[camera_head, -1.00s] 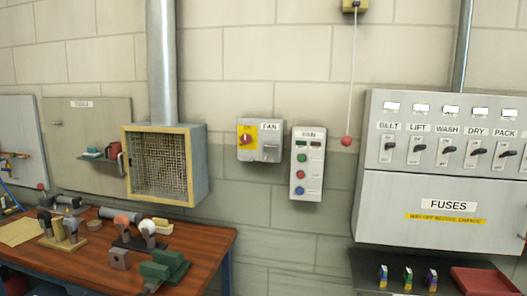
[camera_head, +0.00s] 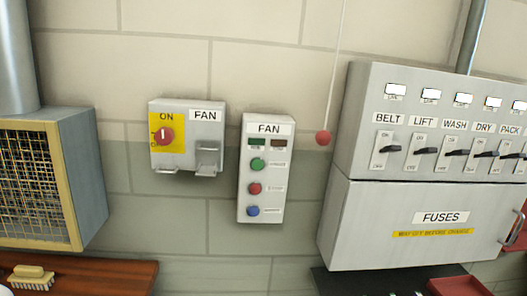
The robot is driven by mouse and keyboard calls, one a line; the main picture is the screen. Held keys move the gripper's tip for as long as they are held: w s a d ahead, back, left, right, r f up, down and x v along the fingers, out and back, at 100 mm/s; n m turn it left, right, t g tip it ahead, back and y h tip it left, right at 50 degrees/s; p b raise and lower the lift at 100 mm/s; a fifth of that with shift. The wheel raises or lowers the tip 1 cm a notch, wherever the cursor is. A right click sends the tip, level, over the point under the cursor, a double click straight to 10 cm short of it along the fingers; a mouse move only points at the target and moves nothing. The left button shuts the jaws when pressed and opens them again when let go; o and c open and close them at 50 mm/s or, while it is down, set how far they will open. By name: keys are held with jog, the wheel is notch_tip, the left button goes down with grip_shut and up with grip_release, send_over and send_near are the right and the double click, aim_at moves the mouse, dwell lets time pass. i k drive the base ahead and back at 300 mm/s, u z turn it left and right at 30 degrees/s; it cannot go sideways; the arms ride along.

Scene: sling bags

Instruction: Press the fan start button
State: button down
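The fan control box (camera_head: 267,195) is a narrow white box on the wall near the middle of the view, labelled FAN at its top. Below the label are two small dark indicators, one greenish and one brownish. Under them, top to bottom, are a green button (camera_head: 257,165), a red button (camera_head: 255,188) and a blue button (camera_head: 253,211). The small print beside the buttons is too blurred to read with certainty. To its left is the fan switch box (camera_head: 186,137) with a red knob (camera_head: 164,136) on a yellow plate marked ON. My gripper is not in view.
A red ball (camera_head: 323,138) hangs on a cord right of the control box. A large grey switch and fuse cabinet (camera_head: 380,215) fills the right side. A mesh-fronted duct box (camera_head: 85,170) stands at left above a wooden bench (camera_head: 110,277). The wall directly before the buttons looks clear.

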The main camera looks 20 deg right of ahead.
aim_at(257, 165)
jog(key=z, duration=0.25)
jog(key=i, duration=0.9)
jog(key=z, duration=0.3)
